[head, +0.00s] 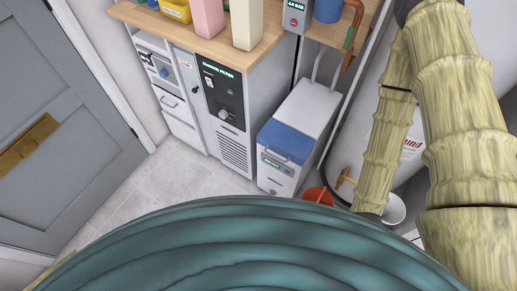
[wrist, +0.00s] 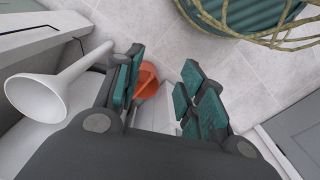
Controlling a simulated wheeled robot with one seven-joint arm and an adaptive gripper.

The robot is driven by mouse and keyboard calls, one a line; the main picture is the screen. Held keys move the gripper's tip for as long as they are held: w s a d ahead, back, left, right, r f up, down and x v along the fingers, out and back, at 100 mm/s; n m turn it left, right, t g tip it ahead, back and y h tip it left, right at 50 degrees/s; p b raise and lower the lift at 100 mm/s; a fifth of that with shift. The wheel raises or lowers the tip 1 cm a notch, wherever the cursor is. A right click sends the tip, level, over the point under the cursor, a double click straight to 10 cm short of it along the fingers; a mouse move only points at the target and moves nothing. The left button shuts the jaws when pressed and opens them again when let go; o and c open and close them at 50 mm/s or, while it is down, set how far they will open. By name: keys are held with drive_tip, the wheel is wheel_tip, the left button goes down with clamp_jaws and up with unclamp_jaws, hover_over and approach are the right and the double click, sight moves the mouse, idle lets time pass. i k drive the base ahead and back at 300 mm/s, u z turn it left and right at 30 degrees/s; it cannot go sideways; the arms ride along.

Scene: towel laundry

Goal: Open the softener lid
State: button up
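The softener (head: 300,108) is a white cabinet standing on the floor, seen in the head view right of centre. Its blue lid (head: 286,141) lies flat on the front part of its top and looks shut. A pale handle bar runs along the lid's front edge. My gripper (wrist: 162,85) is open and seems empty in the wrist view, with dark teal pads on its fingers. The gripper is not visible in the head view, where only arm links show at the right. I cannot make out the lid in the wrist view.
An orange container (head: 317,195) stands right of the softener; an orange object (wrist: 147,78) shows beyond the fingers. A white funnel-shaped thing (wrist: 38,98) is left of the gripper. A grey cabinet (head: 222,95) stands left of the softener, and a wooden shelf (head: 330,32) hangs behind. Tiled floor (head: 150,187) is clear at left.

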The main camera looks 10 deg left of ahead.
sight(296, 146)
drive_tip(key=u, duration=1.2)
drive_tip(key=k, duration=0.8)
drive_tip(key=z, duration=0.3)
